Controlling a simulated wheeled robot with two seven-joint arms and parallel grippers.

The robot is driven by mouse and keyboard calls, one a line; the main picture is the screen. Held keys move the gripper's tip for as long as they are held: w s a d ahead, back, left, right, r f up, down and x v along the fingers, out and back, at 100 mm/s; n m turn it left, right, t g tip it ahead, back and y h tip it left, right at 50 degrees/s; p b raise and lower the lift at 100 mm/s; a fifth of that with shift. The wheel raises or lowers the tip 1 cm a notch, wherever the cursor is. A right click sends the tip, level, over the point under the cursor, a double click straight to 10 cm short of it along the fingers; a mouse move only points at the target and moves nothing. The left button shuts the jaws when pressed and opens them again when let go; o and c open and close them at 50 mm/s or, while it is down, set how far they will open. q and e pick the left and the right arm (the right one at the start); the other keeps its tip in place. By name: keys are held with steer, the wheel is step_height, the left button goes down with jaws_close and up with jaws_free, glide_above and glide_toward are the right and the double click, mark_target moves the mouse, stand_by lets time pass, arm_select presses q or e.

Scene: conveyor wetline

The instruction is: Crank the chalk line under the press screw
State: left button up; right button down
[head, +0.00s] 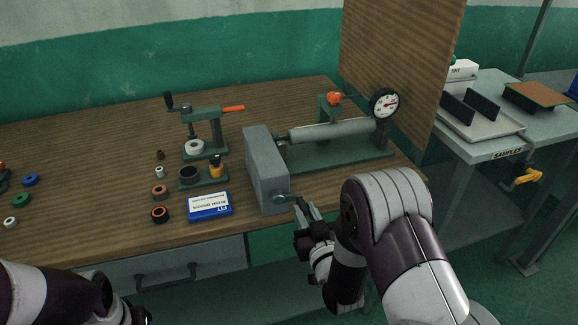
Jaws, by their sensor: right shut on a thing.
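A green bench press (216,131) with a black crank on top and an orange lever stands at the back middle of the wooden bench. A pale ring (194,147) sits on its base under the screw. A grey box (267,170) stands right of it, in front of a green-based roller rig (331,132). A small crank (282,198) sticks out of the box's front. My right gripper (304,208) is shut on that crank's handle, mostly hiding it. My left arm shows at the bottom left; its dark end (138,314) is cut off by the frame. I cannot make out a chalk line.
A green block (204,179) holds a black ring and a yellow-black part. A blue-and-white box (209,206) lies before it. Loose rings (160,214) lie left. A dial gauge (384,103) and wooden panel (403,60) stand right.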

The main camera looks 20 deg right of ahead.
steer(key=shift+a+f, duration=0.15)
steer(key=shift+f, duration=0.3)
steer(key=c, duration=1)
jaws_free()
steer(key=shift+o, duration=0.2)
steer(key=s, duration=0.7)
